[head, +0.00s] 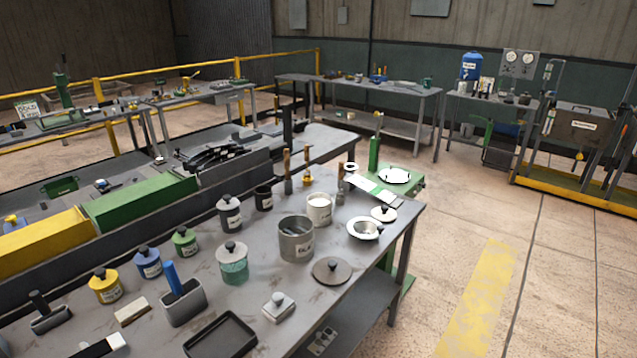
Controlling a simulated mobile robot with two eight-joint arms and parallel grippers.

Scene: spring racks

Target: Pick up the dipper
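No thing here can be told for certain as the dipper. A large grey labelled pot (297,247) stands open on the near workbench (335,293); something greyish shows inside it, too small to make out. A shallow white bowl (365,229) sits to its right near the bench's right edge. A white cup (319,209) stands just behind the pot. A round dark lid with a knob (332,270) lies flat in front of the pot, to the right. Neither of my grippers is in view.
Lidded jars in teal (233,267), yellow (105,287), blue (149,263) and green (184,241) crowd the bench. A black tray (220,336) lies at the front. Upright brush-like tools (288,178) stand behind. The floor to the right (560,270) is open.

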